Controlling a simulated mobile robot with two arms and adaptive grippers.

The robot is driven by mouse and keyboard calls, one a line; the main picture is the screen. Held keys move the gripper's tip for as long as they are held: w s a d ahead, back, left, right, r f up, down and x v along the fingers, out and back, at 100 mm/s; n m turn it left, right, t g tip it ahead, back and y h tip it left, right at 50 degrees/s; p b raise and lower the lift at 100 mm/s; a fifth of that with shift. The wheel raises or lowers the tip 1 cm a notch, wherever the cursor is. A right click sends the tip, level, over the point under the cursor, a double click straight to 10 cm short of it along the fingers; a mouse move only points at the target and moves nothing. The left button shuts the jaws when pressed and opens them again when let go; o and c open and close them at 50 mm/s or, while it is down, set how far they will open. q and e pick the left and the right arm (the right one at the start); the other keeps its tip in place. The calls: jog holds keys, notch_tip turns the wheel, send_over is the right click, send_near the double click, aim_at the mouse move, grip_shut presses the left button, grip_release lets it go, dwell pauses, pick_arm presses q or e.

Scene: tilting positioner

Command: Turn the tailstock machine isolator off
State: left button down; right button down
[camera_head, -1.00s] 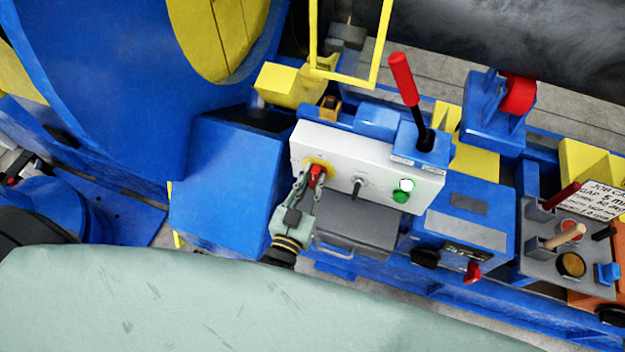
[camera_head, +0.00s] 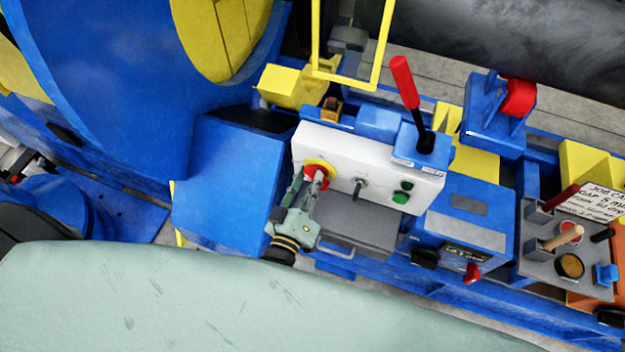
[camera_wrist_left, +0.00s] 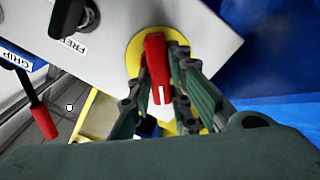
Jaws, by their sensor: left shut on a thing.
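The isolator is a red handle (camera_wrist_left: 157,68) with a white mark on a round yellow plate (camera_head: 318,163), at the left end of the white control panel (camera_head: 385,165). My left gripper (camera_head: 308,180) reaches up to it from below and is shut on the red handle. In the left wrist view the fingers (camera_wrist_left: 160,92) lie on either side of the handle, which points down toward the palm. In the head view the fingers partly hide the handle. My right gripper is not in view.
A black selector switch (camera_head: 359,186) and a green button (camera_head: 401,197) with a dark lamp above it sit right of the isolator. A red-gripped lever (camera_head: 405,85) rises behind the panel. A grey shelf (camera_head: 360,228) is below, and a blue box (camera_head: 225,185) stands left.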

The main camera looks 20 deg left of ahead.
pick_arm(q)
jog(key=shift+a+f+n+b, duration=0.1)
jog(key=shift+n+b, duration=0.3)
jog(key=shift+n, duration=1.25)
jog(key=shift+d+f+n+b, duration=0.15)
jog(key=shift+n+b, duration=0.2)
jog(key=shift+n, duration=1.25)
jog(key=shift+a+f+n+b, duration=0.15)
jog(key=shift+n+b, duration=0.25)
jog(key=shift+n, duration=1.25)
jog(key=c, duration=1.6)
grip_release()
jog(key=shift+c, duration=0.2)
jog(key=shift+s, duration=0.1)
jog(key=s, duration=1.2)
jog(key=shift+a, duration=0.25)
jog(key=shift+w, duration=0.1)
